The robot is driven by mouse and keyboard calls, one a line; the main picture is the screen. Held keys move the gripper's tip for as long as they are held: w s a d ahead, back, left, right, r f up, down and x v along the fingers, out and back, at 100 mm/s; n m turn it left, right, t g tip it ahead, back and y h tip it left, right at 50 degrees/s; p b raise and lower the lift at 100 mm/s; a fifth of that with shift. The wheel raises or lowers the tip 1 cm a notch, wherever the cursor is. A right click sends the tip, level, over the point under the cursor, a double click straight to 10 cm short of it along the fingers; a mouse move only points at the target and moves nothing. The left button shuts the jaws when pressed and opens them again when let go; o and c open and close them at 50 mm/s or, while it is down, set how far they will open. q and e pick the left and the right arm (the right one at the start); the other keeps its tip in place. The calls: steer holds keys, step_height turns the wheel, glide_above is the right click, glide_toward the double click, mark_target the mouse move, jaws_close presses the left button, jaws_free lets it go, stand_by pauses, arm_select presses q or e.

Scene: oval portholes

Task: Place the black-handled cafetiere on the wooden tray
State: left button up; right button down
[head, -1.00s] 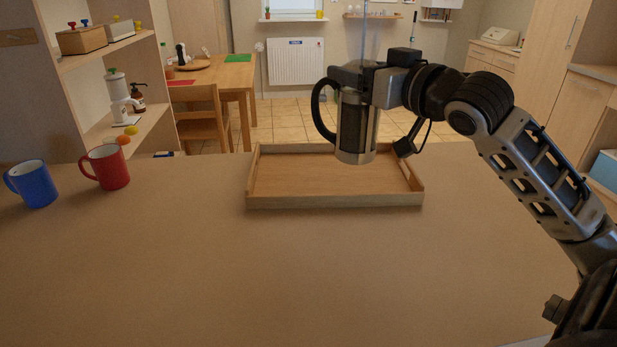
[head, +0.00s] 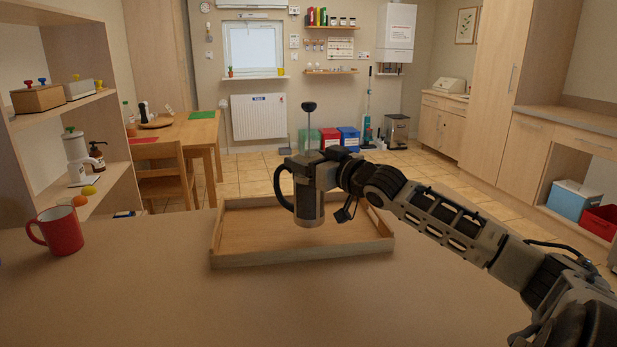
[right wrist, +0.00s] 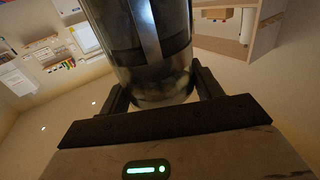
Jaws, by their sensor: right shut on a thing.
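The cafetiere (head: 309,207) has a metal and dark glass body, a black handle on its left side and a raised plunger rod with a black knob. My right gripper (head: 318,174) is shut on it from the right and holds it upright over the wooden tray (head: 300,258). Whether its base touches the tray floor is hard to tell. In the right wrist view the cafetiere's body (right wrist: 145,45) stands between the two fingers (right wrist: 163,92). The tray is otherwise empty, with low walls. My left gripper is not in view.
A red mug (head: 60,232) stands on the counter (head: 150,300) at the left. A shelf unit (head: 65,110) with a white dispenser and fruit stands behind it. The counter in front of the tray is clear. A dining table (head: 195,135) stands farther back.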

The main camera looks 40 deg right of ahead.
steer(key=shift+w+d+f, duration=0.3)
steer(key=shift+w+f, duration=0.15)
steer(key=shift+f, duration=1.6)
steer(key=shift+c, duration=1.5)
jaws_free()
steer(key=shift+f, duration=0.15)
steer(key=shift+s, duration=0.15)
steer(key=s+p, duration=0.1)
steer(key=s, duration=1)
steer(key=shift+s, duration=0.35)
steer(key=shift+s, duration=0.1)
